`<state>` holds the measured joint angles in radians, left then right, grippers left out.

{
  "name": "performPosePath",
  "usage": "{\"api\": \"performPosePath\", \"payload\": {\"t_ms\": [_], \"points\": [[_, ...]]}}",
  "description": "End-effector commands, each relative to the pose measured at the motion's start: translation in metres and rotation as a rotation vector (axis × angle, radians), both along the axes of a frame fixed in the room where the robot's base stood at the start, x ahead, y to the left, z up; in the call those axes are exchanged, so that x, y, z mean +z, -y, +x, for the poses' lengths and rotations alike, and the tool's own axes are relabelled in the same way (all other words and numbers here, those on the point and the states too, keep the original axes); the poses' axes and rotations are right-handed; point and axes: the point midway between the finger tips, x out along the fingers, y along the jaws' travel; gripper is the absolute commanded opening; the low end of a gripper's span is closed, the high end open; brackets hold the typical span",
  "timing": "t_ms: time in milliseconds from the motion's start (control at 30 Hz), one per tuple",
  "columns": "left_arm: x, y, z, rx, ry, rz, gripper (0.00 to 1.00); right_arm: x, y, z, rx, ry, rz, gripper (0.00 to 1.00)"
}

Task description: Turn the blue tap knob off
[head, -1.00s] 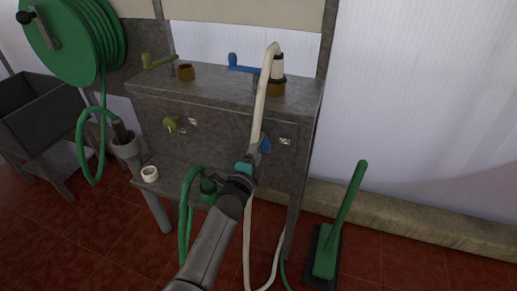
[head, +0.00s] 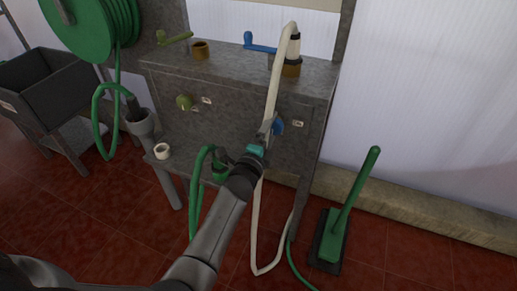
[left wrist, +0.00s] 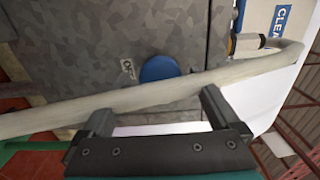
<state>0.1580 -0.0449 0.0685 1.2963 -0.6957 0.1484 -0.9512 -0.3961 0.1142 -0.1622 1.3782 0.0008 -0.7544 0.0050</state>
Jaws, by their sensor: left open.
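The blue tap knob (head: 278,127) is on the front of the grey metal stand, with a small white label to its right. In the left wrist view the round blue knob (left wrist: 159,69) is ahead of my fingers, with an "OFF" label (left wrist: 127,69) beside it. My left gripper (head: 268,132) is open, close to the knob and apart from it. In the wrist view its two fingers (left wrist: 158,108) are spread below the knob. A beige hose (left wrist: 150,97) crosses between the fingers and the knob and hides the knob's lower edge. My right gripper is not in view.
A blue lever (head: 261,47) and the hose's brass fitting (head: 291,67) are on top of the stand. A green knob (head: 184,102) is on the front, left. A green hose (head: 200,170) hangs near my arm.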

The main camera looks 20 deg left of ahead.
Motion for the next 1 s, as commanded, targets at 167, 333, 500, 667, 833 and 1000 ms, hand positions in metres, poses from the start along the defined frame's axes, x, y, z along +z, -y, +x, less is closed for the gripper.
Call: {"api": "performPosePath", "payload": {"t_ms": [167, 333, 500, 667, 833, 1000], "points": [[0.001, -0.001, -0.02, 0.0, -0.002, 0.0, 0.96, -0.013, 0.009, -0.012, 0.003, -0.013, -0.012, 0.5], [0.001, -0.002, -0.044, 0.0, -0.002, 0.0, 0.96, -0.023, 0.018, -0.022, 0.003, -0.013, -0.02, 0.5], [0.001, -0.003, -0.071, 0.001, -0.002, -0.001, 0.96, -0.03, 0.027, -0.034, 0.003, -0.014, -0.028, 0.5], [0.001, -0.003, -0.1, 0.001, -0.003, 0.0, 0.96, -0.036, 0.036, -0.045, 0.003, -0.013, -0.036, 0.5], [0.001, -0.005, -0.126, 0.001, -0.003, 0.001, 0.96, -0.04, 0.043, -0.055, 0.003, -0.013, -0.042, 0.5], [0.0, -0.005, -0.141, 0.0, -0.002, 0.0, 0.96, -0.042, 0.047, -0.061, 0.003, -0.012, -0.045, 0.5]]}}
